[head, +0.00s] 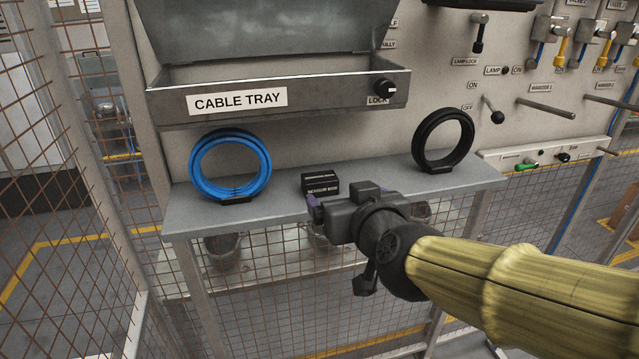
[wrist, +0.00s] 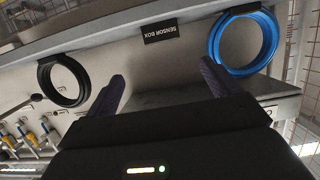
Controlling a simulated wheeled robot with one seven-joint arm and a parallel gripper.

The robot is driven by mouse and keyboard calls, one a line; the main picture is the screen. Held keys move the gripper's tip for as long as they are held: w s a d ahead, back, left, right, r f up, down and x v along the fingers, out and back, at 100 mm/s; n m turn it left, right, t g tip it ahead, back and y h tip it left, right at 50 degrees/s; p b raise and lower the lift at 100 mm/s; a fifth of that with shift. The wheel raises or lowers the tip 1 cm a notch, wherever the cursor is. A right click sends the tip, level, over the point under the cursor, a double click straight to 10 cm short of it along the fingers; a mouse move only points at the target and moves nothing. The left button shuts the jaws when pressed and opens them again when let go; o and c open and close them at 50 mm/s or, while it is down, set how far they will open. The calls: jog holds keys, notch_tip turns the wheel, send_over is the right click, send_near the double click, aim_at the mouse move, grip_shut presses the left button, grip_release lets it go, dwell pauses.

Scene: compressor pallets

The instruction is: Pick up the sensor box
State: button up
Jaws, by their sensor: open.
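The sensor box (head: 320,184) is a small black box with a white label. It stands on the grey shelf (head: 285,202) between two cable coils. In the wrist view the sensor box (wrist: 160,33) appears upside down, beyond the fingertips and between their lines. My gripper (head: 318,212) is just in front of the shelf's front edge, near the box, and looks apart from it. In the wrist view my gripper (wrist: 163,82) has its two purple fingers spread wide with nothing between them.
A blue cable coil (head: 230,165) stands left of the box and a black coil (head: 443,140) stands right. The open cable tray (head: 300,110) hangs above the shelf. Levers and handles (head: 490,110) stick out of the panel at right. Wire mesh fencing (head: 60,150) is at left.

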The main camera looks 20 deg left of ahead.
aim_at(318, 178)
jog(key=b+x, duration=0.4)
jog(key=x, duration=0.8)
jog(key=shift+w+a+f+b, duration=0.1)
jog(key=shift+a+f+b, duration=0.05)
jog(key=shift+f+b, duration=0.15)
jog(key=shift+r, duration=0.15)
jog(key=shift+s+f+p+x, duration=0.15)
jog(key=shift+p+x, duration=0.25)
jog(key=shift+x, duration=0.45)
jog(key=shift+f+p+x, duration=0.1)
jog(key=shift+p+x, duration=0.35)
jog(key=shift+x, duration=0.4)
jog(key=shift+s+f+p+x, duration=0.15)
jog(key=shift+p+x, duration=0.25)
jog(key=shift+x, duration=0.45)
jog(key=shift+a, duration=0.1)
jog(key=c, duration=1.1)
jog(key=shift+o, duration=0.2)
jog(key=shift+r, duration=0.1)
